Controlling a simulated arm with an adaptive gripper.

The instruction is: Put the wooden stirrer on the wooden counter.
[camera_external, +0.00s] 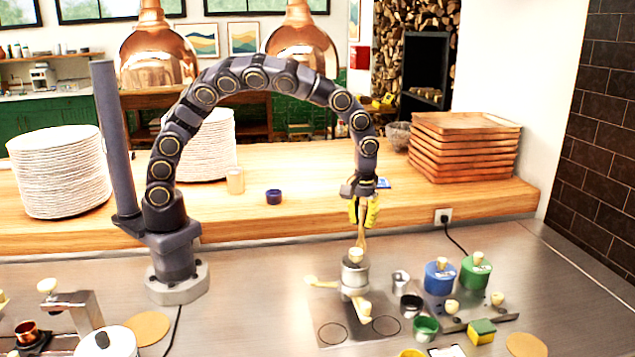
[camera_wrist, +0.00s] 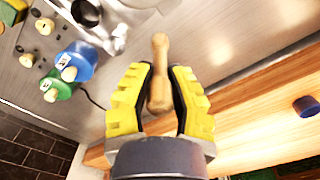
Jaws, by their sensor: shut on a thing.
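The wooden stirrer (camera_external: 361,240) hangs roughly upright from my gripper (camera_external: 362,211), its lower end just above or behind a metal pot's knob; I cannot tell whether they touch. In the wrist view the stirrer (camera_wrist: 159,60) lies between the two yellow-padded fingers of my gripper (camera_wrist: 158,85), which is shut on it. The wooden counter (camera_external: 310,175) is the raised ledge running behind the steel worktop. Its edge also shows at the lower right of the wrist view (camera_wrist: 262,128). My gripper is near the counter's front edge in the external view.
The metal pot (camera_external: 355,278) stands below my gripper. Blue (camera_external: 440,280) and green (camera_external: 476,272) canisters stand to its right. On the counter are stacked wooden trays (camera_external: 465,150), white plate stacks (camera_external: 60,175) and a small blue cup (camera_external: 274,197). The counter between cup and trays is mostly clear.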

